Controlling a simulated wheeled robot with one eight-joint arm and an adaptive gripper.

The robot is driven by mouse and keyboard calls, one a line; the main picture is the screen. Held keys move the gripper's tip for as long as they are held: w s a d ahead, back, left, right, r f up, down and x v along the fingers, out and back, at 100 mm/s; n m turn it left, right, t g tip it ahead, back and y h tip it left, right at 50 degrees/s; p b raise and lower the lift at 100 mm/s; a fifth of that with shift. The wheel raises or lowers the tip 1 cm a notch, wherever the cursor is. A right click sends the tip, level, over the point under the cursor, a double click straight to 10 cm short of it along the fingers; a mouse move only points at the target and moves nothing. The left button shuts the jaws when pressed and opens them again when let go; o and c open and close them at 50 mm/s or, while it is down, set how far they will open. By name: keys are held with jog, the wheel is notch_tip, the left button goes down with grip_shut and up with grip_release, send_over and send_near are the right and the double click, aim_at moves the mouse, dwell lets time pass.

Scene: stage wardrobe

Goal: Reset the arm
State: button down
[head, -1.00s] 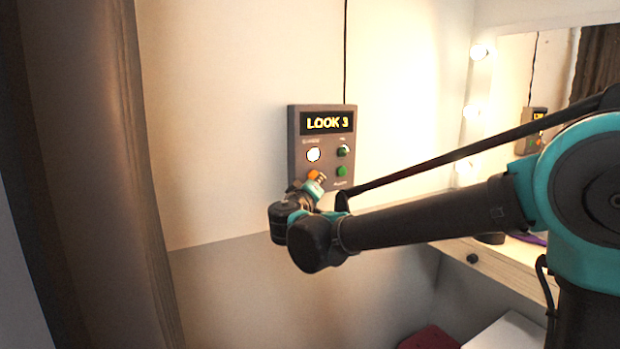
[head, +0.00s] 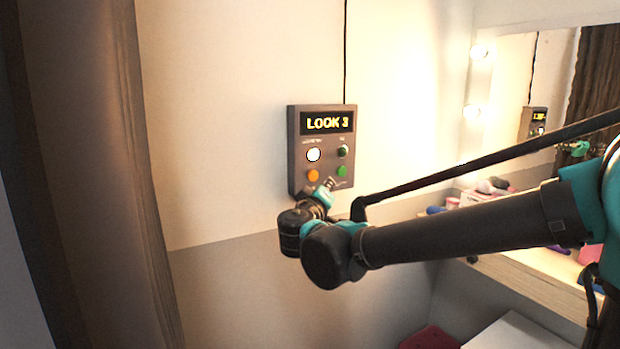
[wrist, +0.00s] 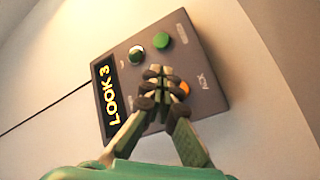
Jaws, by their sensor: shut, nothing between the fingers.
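My gripper (head: 331,184) is shut and empty, in front of the lower edge of a grey wall panel (head: 296,150). The panel has a display (head: 327,123) reading "LOOK 3" and several round buttons: a lit white one (head: 313,155), a dark green one (head: 343,151), an orange one (head: 313,175) and a green one (head: 342,171). In the wrist view my gripper (wrist: 160,72) has its fingertips together in front of the panel (wrist: 205,75). They partly cover the orange button (wrist: 184,88) and hide the white one. I cannot tell whether they touch the panel.
A dark curtain (head: 85,150) hangs at the left. A mirror (head: 515,85) with bulbs and a counter (head: 535,267) with small items stand at the right. A red item (head: 430,338) and a white surface (head: 510,333) lie low down. A cable runs up from the panel.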

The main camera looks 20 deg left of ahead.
dwell(0.4)
jog(key=w+d+f+m+g+h, duration=0.1)
jog(key=d+f+m+g+h, duration=0.15)
jog(key=d+f, duration=0.65)
jog(key=w+d+f+m+g+h, duration=0.1)
jog(key=d+f+g+h, duration=0.2)
jog(key=d, duration=0.9)
jog(key=w+d+f+m+g+h, duration=0.1)
jog(key=d+f+m+g, duration=0.15)
jog(key=d+f, duration=0.7)
jog(key=s+d+f+m+g+y, duration=0.2)
jog(key=s+d+f+g, duration=0.3)
jog(key=s+d+f, duration=0.65)
jog(key=s+d+f+m+g+y, duration=0.1)
jog(key=s+d+f+m+y, duration=0.1)
jog(key=s, duration=0.6)
notch_tip(320, 180, down, 2)
jog(key=shift+d+f+m+g+y, duration=0.2)
jog(key=shift+m+g+y, duration=0.1)
jog(key=shift+y, duration=0.25)
jog(key=shift+s, duration=0.15)
